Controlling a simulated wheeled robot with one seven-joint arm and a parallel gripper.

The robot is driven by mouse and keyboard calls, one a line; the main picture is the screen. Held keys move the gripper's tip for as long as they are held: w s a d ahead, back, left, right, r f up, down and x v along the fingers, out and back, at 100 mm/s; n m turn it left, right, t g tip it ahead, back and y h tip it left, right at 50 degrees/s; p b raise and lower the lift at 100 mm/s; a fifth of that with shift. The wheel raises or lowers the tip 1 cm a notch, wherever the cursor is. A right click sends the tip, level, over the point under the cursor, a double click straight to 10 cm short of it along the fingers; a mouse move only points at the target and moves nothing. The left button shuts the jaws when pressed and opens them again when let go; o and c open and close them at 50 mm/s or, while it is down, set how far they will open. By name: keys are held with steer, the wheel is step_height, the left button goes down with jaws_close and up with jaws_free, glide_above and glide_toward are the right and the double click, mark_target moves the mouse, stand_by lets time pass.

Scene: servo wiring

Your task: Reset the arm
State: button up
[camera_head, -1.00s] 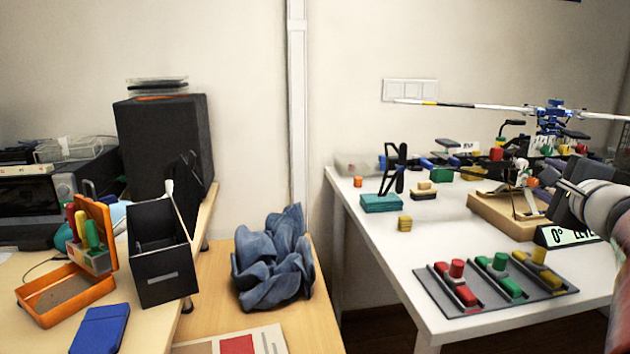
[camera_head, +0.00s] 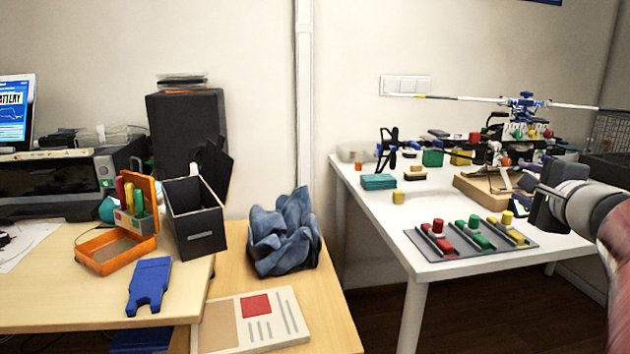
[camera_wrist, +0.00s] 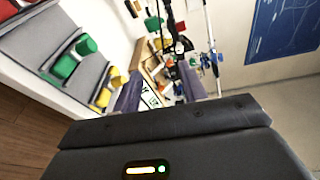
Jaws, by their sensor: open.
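My arm (camera_head: 590,205) reaches in from the right edge of the head view, over the right end of the white table. My gripper (camera_wrist: 160,85) shows in the wrist view with its two dark fingers apart and nothing between them. It points toward the wooden tray and the helicopter parts beyond the fingertips. In the head view the fingertips are hard to make out against the clutter.
The white table (camera_head: 385,215) holds a grey board (camera_head: 465,255) with red, green and yellow plugs, a wooden tray (camera_head: 490,198) and a model helicopter (camera_head: 523,103). A wooden desk (camera_head: 60,300) with a black box (camera_head: 196,225) and orange case (camera_head: 100,262) stands left. A blue cloth (camera_head: 285,235) lies between.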

steer(key=s+a+f+n+g+y, duration=0.3)
steer(key=a+f+n, duration=0.2)
steer(key=a, duration=0.6)
steer(key=s+a+f+n+g+y, duration=0.25)
steer(key=a+f+n, duration=0.3)
steer(key=a, duration=0.55)
steer(key=s+a+f+n+g+h, duration=0.1)
steer(key=s+a+f+n+g, duration=0.1)
steer(key=s+f+n, duration=0.3)
steer(key=s+a+f+n+g+h, duration=0.2)
steer(key=s+a+f+n+g, duration=0.1)
steer(key=s+f, duration=0.4)
steer(key=s+a+n, duration=0.1)
steer(key=s+n, duration=0.1)
steer(key=s, duration=0.1)
steer(key=shift+s+f, duration=0.2)
steer(key=shift+s, duration=0.15)
